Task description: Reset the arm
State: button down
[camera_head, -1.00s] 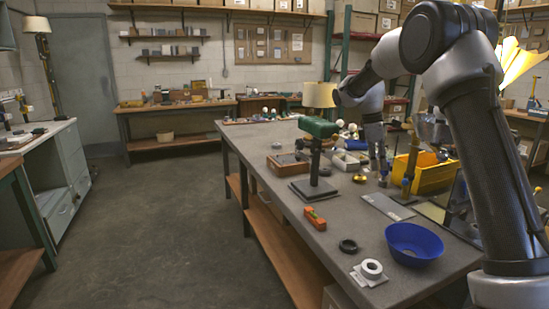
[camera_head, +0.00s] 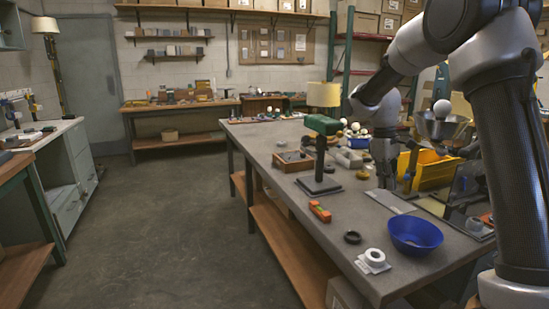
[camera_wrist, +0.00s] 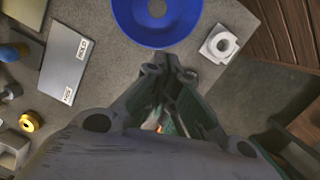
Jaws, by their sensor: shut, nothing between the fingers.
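My gripper (camera_head: 386,185) hangs from my arm over the grey workbench (camera_head: 335,235), pointing down, in the head view. In the wrist view its fingers (camera_wrist: 168,66) are together with nothing held between them. The blue bowl (camera_head: 414,239) stands on the bench nearer to me than the gripper. It also shows just beyond the fingertips in the wrist view (camera_wrist: 128,22). My upper arm fills the right side of the head view and hides part of the bench and what is behind it.
A white ring part (camera_head: 373,259), black ring (camera_head: 352,237) and orange level (camera_head: 319,211) lie near the bench's left edge. A green-topped stand (camera_head: 321,150) is farther back. A yellow bin (camera_head: 432,170) and grey plate (camera_head: 390,201) are close to the gripper. The floor left is clear.

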jog(key=s+r+m+t, duration=0.2)
jog(key=s+r, duration=0.1)
jog(key=s, duration=0.7)
jog(key=s+d+r+m+t+y, duration=0.1)
jog(key=s+r+m, duration=0.2)
jog(key=s, duration=0.8)
jog(key=s+d+r+m+t, duration=0.1)
jog(key=s+r+m+t, duration=0.1)
jog(key=s, duration=0.9)
jog(key=shift+d+r+t+y, duration=0.3)
jog(key=shift+r+y, duration=0.1)
jog(key=shift+r, duration=0.4)
